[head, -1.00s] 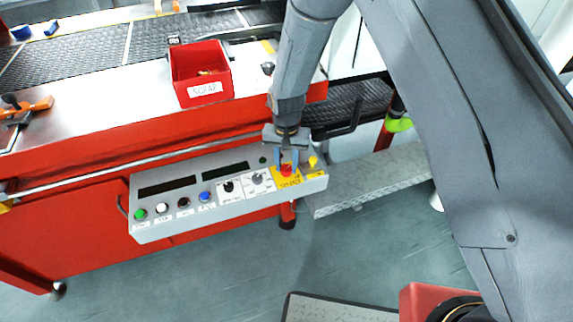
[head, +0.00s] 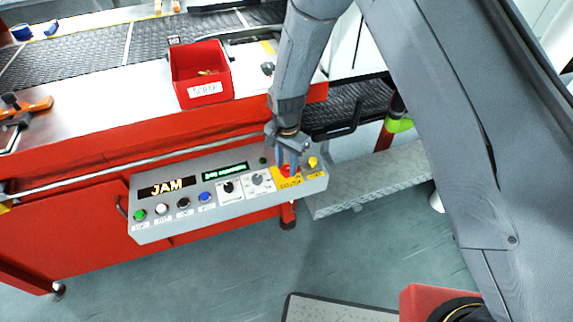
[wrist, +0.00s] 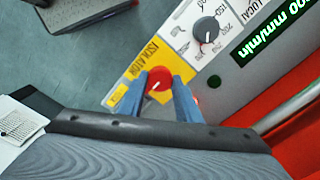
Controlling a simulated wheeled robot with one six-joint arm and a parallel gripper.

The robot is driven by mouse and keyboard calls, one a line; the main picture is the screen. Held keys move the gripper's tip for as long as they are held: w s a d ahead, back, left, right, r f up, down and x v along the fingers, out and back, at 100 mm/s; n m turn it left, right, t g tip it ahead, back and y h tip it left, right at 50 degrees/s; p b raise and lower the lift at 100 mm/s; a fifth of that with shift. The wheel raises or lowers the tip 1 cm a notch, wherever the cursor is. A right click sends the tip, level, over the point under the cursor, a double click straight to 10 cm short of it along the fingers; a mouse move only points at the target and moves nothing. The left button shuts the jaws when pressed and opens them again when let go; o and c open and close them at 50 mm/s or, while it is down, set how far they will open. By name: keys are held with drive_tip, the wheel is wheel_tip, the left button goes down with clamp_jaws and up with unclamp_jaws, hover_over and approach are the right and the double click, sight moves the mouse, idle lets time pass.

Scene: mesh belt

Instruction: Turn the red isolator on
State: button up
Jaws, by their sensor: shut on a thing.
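The red isolator (wrist: 159,81) is a round red knob with a white pointer mark, on a yellow plate at the right end of the grey control panel (head: 222,208). It also shows in the head view (head: 286,170), partly hidden by my fingers. My gripper (wrist: 159,88) has its two blue fingers on either side of the knob, shut on it. In the head view my gripper (head: 288,163) reaches down from above and looks turned. The panel's left display (head: 166,187) reads JAM in lit letters, and a smaller green display (head: 225,171) is lit.
A red scrap bin (head: 202,75) stands on the conveyor table behind. A rail runs behind the panel.

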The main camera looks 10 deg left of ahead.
sight(287, 168)
drive_tip(key=o, duration=1.1)
drive_tip(key=shift+c, duration=0.2)
drive_tip(key=shift+r, duration=0.1)
drive_tip(key=shift+r+b, duration=0.95)
drive_tip(key=shift+r, duration=2.85)
